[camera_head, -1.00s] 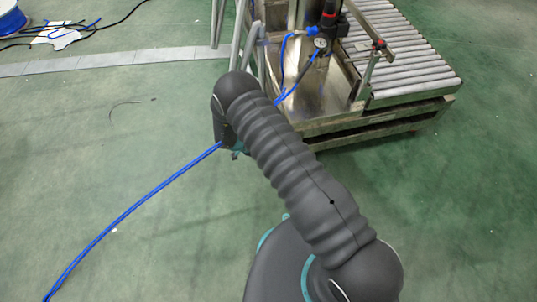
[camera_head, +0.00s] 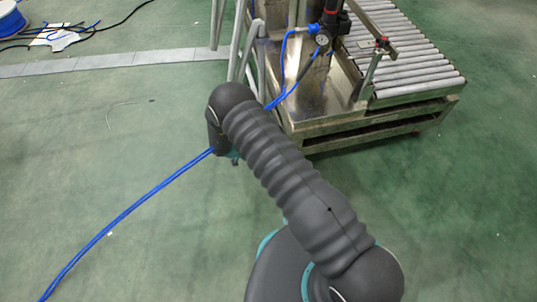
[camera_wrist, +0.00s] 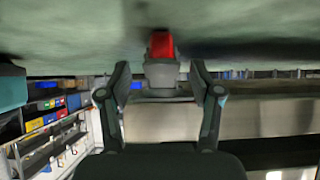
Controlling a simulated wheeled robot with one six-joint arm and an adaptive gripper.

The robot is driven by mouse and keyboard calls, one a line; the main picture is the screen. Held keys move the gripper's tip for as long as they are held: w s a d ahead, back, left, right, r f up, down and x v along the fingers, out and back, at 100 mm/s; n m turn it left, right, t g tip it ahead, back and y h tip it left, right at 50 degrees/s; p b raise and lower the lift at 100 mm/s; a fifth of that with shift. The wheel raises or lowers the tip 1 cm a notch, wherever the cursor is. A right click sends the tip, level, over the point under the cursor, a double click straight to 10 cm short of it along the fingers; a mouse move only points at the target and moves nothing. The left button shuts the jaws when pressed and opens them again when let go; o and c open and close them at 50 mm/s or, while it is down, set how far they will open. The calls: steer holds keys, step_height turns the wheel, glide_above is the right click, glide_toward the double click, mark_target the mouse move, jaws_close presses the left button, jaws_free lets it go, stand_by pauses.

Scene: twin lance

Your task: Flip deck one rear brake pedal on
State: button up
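A red-ended part (camera_wrist: 161,45) on a pale grey block (camera_wrist: 161,74) shows at the upper middle of the wrist view; it may be the brake pedal, but I see no label to confirm it. My gripper (camera_wrist: 160,70) is open, its two dark fingers spread to the left and right of this part with gaps on both sides. Nothing is held. In the head view my own arm covers the place where the gripper would be, and no pedal shows there.
A metal stand with a roller conveyor (camera_head: 410,55) is at the upper right, with a gauge (camera_head: 322,40) and blue hoses. A blue cable (camera_head: 130,210) crosses the green floor on the left. Colourful shelving (camera_wrist: 50,125) shows at left in the wrist view.

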steer(key=shift+a, duration=0.15)
steer(key=v, duration=1.2)
stand_by(0.3)
